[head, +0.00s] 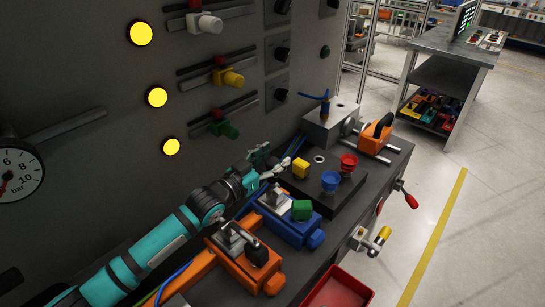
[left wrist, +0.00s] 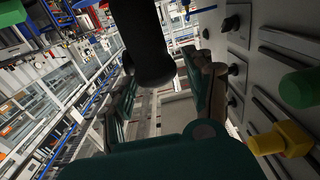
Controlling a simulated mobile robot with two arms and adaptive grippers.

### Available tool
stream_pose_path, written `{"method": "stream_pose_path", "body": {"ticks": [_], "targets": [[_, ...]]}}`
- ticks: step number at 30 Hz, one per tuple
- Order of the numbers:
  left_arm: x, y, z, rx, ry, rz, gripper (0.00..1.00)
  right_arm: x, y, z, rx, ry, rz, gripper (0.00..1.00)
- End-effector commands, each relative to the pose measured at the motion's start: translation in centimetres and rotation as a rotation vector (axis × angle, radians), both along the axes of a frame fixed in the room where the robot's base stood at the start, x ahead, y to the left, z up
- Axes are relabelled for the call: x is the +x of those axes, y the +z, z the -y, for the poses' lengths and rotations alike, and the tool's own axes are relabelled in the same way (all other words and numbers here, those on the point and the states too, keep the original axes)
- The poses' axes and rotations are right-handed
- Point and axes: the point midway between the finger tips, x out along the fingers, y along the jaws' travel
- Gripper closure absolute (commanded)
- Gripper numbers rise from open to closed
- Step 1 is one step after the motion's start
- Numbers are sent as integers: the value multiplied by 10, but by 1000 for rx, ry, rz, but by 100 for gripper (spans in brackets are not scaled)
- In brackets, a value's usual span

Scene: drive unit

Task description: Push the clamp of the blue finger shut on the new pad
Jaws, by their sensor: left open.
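The blue finger (head: 292,228) lies on the bench beside the orange one. A green block, apparently the new pad (head: 302,210), sits at its right end. A grey metal clamp (head: 273,197) stands on the blue finger to the left of the pad; its exact angle is too small to tell. The blue finger is not identifiable there. My right gripper is not in view.
A wall with coloured knobs (head: 227,78) rises behind. A red tray (head: 338,291) is at the front.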

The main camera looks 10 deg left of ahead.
Motion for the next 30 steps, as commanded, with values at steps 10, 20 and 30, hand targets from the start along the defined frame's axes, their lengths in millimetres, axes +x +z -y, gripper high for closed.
{"method": "stream_pose_path", "body": {"ticks": [10,20,30], "targets": [[1,-1,0,1,0,-1,56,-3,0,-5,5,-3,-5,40],[0,-1,0,1,0,-1,99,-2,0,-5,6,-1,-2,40],[1,-1,0,-1,0,-2,100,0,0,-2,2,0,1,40]]}}
